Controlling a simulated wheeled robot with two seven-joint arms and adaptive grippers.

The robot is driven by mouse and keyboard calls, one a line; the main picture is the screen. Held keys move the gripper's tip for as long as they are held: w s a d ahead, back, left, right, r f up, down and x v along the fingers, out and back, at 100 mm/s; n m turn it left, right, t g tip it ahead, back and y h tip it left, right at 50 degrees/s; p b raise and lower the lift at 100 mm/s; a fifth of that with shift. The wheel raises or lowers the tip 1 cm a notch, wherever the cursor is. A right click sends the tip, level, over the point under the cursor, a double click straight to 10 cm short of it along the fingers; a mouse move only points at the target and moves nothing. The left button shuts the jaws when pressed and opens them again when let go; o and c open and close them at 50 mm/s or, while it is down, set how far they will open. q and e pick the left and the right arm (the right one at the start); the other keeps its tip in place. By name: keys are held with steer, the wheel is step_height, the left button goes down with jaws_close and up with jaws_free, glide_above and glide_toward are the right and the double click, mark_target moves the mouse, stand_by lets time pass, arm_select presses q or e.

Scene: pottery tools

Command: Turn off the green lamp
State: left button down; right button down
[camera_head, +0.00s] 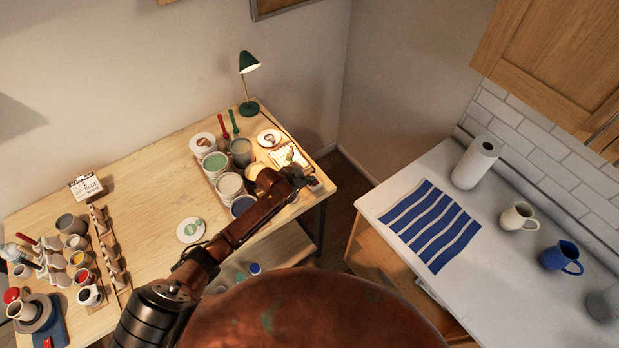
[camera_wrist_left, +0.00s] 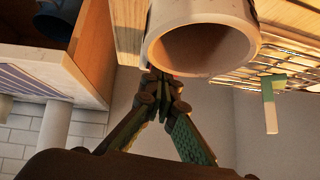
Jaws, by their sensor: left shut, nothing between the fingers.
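The green lamp (camera_head: 249,62) stands at the back right corner of the wooden table, on a round green base (camera_head: 249,108) with a thin stem. Its shade tilts right and its underside glows, so it is lit. My left gripper (camera_head: 310,182) is over the table's right front edge, in front of the lamp and apart from it. In the left wrist view its fingers (camera_wrist_left: 165,85) are together, with nothing between them. The lamp does not show in the left wrist view. My right gripper is not in view.
A pale hollow cylinder (camera_wrist_left: 200,40) and a wire rack (camera_wrist_left: 283,62) are close to the fingers in the wrist view. A white counter (camera_head: 400,270) is at right.

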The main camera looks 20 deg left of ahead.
arm_select(q)
steer(key=shift+r+p, duration=0.4)
steer(key=shift+r, duration=0.05)
steer(key=r+p, duration=0.3)
steer(key=r, duration=0.1)
steer(key=shift+s, duration=0.3)
steer(key=b+v, duration=0.1)
steer(key=v, duration=0.8)
steer(key=shift+s+f, duration=0.1)
steer(key=shift+s, duration=0.05)
